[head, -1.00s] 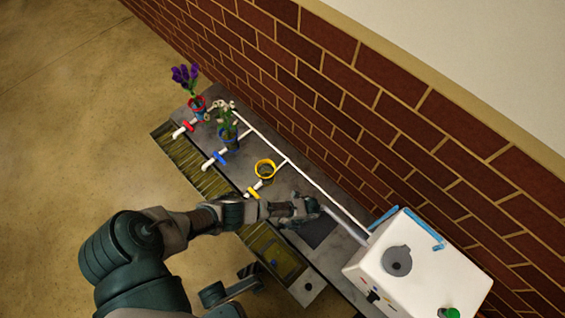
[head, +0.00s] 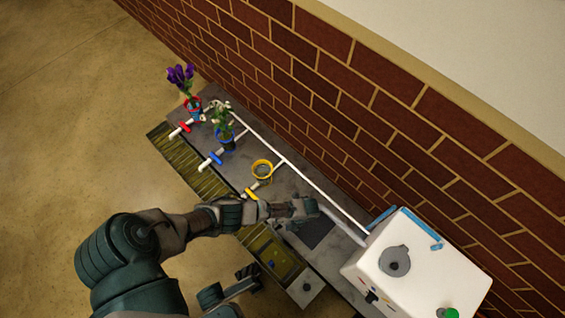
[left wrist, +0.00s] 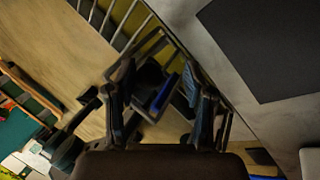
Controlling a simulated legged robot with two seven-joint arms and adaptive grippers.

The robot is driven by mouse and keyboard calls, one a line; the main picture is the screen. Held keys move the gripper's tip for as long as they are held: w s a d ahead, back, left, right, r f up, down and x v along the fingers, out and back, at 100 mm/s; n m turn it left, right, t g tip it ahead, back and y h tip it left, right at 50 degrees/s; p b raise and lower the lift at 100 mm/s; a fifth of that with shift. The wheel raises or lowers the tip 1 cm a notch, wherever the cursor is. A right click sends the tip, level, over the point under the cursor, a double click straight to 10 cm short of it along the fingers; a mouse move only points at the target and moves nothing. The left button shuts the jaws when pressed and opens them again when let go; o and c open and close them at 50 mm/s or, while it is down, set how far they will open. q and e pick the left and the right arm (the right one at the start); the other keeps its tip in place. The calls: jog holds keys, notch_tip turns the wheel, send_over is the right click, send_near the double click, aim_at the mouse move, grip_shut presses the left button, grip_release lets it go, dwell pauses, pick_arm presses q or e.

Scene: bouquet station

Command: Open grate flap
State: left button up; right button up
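My left gripper (head: 297,208) is over the bench beside a dark square panel (head: 318,232). In the left wrist view my left gripper (left wrist: 158,72) has its fingers apart, with the grate and a dark piece with a blue part behind them. No hold on anything shows.
A yellow ring holder (head: 262,170) and two flower pots, red (head: 194,104) and blue (head: 227,143), stand along white pipes. A white box (head: 398,262) stands at the right end. The brick wall closes the back.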

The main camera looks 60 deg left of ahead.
pick_arm(q)
jog(key=shift+r, duration=0.1)
jog(key=v, duration=1.2)
